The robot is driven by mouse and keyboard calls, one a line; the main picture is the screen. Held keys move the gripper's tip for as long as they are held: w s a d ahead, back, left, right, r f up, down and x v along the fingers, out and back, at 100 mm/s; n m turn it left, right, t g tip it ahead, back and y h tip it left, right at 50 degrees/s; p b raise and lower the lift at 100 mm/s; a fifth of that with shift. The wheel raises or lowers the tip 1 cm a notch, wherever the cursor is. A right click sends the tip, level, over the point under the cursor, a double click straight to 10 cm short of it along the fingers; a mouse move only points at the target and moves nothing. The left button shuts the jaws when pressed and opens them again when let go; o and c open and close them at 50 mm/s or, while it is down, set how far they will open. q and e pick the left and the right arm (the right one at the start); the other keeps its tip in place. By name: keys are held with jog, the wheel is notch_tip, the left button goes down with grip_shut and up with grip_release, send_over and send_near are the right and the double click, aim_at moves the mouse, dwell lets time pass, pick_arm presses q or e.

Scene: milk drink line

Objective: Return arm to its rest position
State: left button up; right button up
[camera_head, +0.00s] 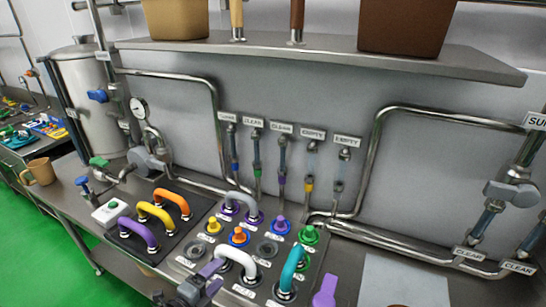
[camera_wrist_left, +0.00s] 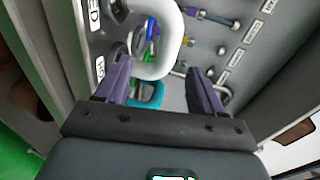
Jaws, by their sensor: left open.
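My left gripper (camera_head: 215,277) is open at the bottom of the head view, just left of a white U-shaped pipe (camera_head: 237,258) on the port panel. In the left wrist view its two purple fingers (camera_wrist_left: 157,78) are spread, with nothing visibly clamped between them. The white pipe (camera_wrist_left: 172,48) shows beyond and between the fingers; whether it touches either one I cannot tell. A teal U-shaped pipe (camera_head: 290,268) stands to the right of the white one.
A dark mat with purple, yellow and orange (camera_head: 172,202) U-pipes lies left of the panel. Capped ports, a grey U-pipe (camera_head: 241,201) and a purple piece (camera_head: 325,292) are nearby. A steel shelf (camera_head: 330,58) and wall pipes stand behind. A tan mug (camera_head: 40,172) is far left.

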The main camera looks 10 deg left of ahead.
pick_arm(q)
jog(key=s+d+f+n+g, duration=0.2)
jog(key=s+d+f+n, duration=0.35)
jog(key=s+f, duration=0.4)
jog(key=s+a+f+n+g+y, duration=0.1)
jog(key=s+a+n+g+y, duration=0.2)
jog(key=s+n+g, duration=0.5)
jog(key=s+a+n+g+y, duration=0.1)
jog(key=s+a+n+y, duration=0.1)
jog(key=s+n, duration=0.65)
notch_tip(320, 180, up, 31)
jog(key=s+m+p, duration=0.2)
jog(key=p, duration=2.8)
jog(key=shift+s+a+f+p, duration=0.15)
jog(key=shift+s+f+p, duration=0.05)
jog(key=shift+s+p, duration=0.2)
